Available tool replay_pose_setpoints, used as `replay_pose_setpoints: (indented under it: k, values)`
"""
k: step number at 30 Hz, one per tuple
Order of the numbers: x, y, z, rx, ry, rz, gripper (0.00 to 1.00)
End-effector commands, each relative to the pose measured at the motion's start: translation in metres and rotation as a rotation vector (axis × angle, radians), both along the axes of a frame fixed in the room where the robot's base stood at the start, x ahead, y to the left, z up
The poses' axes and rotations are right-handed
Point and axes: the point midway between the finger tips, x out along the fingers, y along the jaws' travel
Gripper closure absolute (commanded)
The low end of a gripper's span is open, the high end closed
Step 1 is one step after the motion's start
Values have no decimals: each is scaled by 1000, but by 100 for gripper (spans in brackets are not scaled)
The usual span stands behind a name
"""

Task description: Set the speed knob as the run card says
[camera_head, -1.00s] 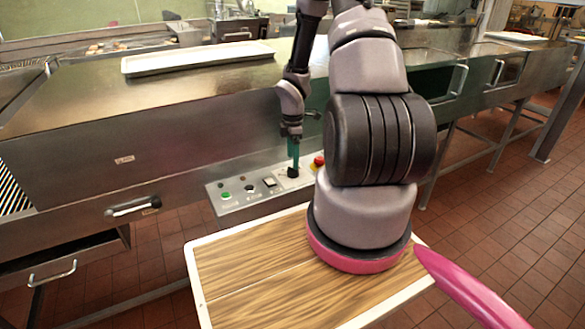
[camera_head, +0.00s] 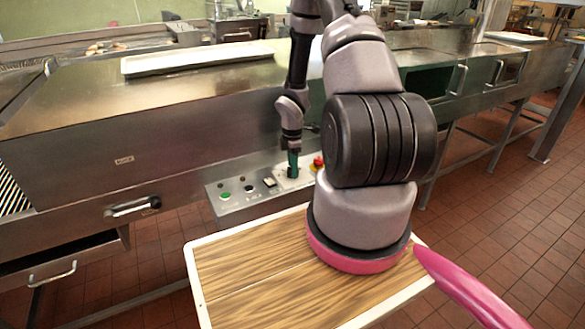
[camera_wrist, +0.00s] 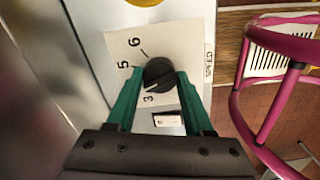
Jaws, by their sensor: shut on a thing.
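The speed knob (camera_wrist: 159,73) is a round black knob on a white dial plate (camera_wrist: 178,42) in the wrist view. The numerals 6, 5 and 3 show around it, and the word SPEED stands on a label (camera_wrist: 209,62) to its right. My gripper (camera_wrist: 157,76) has green fingers on both sides of the knob and is shut on it. In the head view my gripper (camera_head: 293,168) reaches down onto the sloped control panel (camera_head: 232,208), hiding most of the knob. I cannot make out a run card.
The panel also carries a green button (camera_head: 225,196), a black button (camera_head: 249,189), a pale switch (camera_head: 270,182) and a red button (camera_head: 318,161) close to my gripper's right. A steel machine (camera_head: 90,150) stands behind. A pink tubular frame (camera_wrist: 262,90) is right in the wrist view.

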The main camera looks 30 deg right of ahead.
Motion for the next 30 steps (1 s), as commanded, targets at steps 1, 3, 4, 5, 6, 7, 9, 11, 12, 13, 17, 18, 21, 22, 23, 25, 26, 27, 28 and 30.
replay_pose_setpoints:
  k: [1,3,4,5,6,7,9,11,12,13,17,18,21,22,23,25,26,27,28,30]
  values:
    - [0,0,0,0,0,-3,100]
    - [0,0,0,0,0,-12,100]
    - [0,0,0,0,0,-18,100]
    - [0,0,0,0,0,-25,100]
    - [0,0,0,0,0,-37,100]
    - [0,0,0,0,-1,-48,100]
    - [0,0,0,0,-1,-82,100]
    - [0,0,0,0,-1,-118,100]
    - [0,0,0,0,-1,-144,100]
    - [0,0,0,0,-1,-168,100]
    - [1,0,0,0,-1,-278,100]
    - [1,0,0,0,-1,-315,100]
    - [1,0,0,-1,-2,-411,100]
    - [1,0,0,-1,-2,-439,100]
    - [1,0,0,-1,-2,-468,100]
    - [1,0,1,0,-2,-534,100]
    - [1,0,1,-1,-2,-564,100]
    - [1,0,1,-1,-2,-602,100]
    - [1,0,1,-1,-2,-630,100]
    - [1,0,1,-1,-2,-696,100]
